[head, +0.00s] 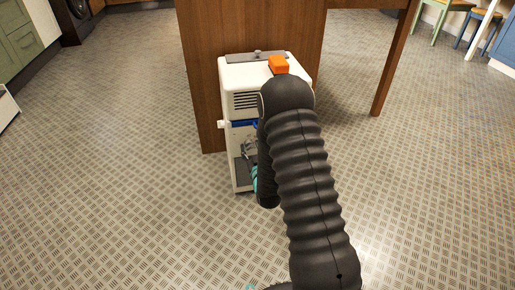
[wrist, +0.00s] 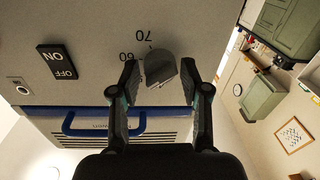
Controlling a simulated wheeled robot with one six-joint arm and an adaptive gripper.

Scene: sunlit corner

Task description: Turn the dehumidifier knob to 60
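The dehumidifier (head: 240,75) is a white box on the floor against a brown wooden panel; my arm covers much of it in the head view. In the wrist view its grey panel (wrist: 100,20) carries a grey knob (wrist: 160,67), with the printed numbers 70 and 60 beside it; another mark is partly hidden by a finger. My gripper (wrist: 160,80) has its two dark fingers apart, one on each side of the knob, with narrow gaps visible. I cannot tell where the knob points.
An ON/OFF switch (wrist: 57,62) and a blue handle (wrist: 105,122) are on the dehumidifier in the wrist view. An orange block (head: 278,65) shows at its top. A wooden table leg (head: 395,65) stands to the right. The patterned floor (head: 110,150) at left is clear.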

